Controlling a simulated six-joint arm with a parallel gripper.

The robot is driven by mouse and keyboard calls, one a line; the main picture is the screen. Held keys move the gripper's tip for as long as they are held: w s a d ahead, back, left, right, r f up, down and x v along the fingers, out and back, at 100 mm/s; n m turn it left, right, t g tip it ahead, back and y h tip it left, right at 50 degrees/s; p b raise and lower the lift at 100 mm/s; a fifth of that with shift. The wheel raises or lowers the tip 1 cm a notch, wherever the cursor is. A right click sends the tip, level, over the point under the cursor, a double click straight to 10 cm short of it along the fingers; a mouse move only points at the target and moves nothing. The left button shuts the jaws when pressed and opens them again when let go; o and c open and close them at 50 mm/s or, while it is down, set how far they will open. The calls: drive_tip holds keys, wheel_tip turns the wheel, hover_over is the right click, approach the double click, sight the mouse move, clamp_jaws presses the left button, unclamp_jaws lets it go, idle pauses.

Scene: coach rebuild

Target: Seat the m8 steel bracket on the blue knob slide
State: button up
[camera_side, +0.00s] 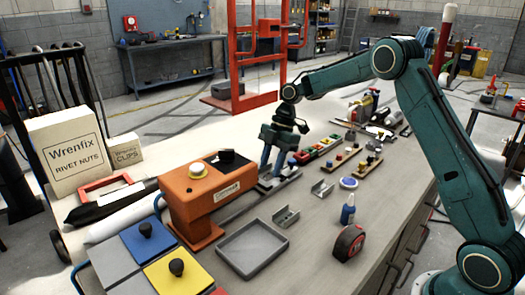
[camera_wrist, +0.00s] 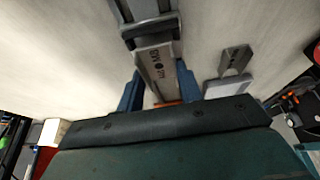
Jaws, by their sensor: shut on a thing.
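My gripper (camera_side: 275,160) points down over the bench, just right of the orange machine. Its two blue fingers are shut on a grey steel bracket (camera_wrist: 155,62) stamped M8, seen between them in the wrist view. In the side view the fingers largely hide the held bracket. A grey metal fixture (camera_side: 284,180) lies directly under the fingers; I cannot tell whether the bracket touches it. A blue plate with a dark knob (camera_side: 146,230) is at the left front, well away from my gripper. I cannot tell for certain which part is the blue knob slide.
The orange machine (camera_side: 200,200) stands close left of my gripper. Loose brackets (camera_side: 286,217) (camera_side: 322,189), a grey tray (camera_side: 251,250), a blue bottle (camera_side: 347,214) and a tape measure (camera_side: 349,243) lie in front. A yellow plate (camera_side: 178,280) is at the front left. Block strips (camera_side: 320,148) lie behind.

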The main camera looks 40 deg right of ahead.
drive_tip(key=shift+f, duration=0.9)
idle(2.6)
drive_tip(key=o, duration=1.1)
drive_tip(key=shift+o, duration=0.4)
drive_tip(key=o, duration=0.3)
drive_tip(key=shift+r, duration=0.15)
drive_tip(key=shift+r, duration=2.85)
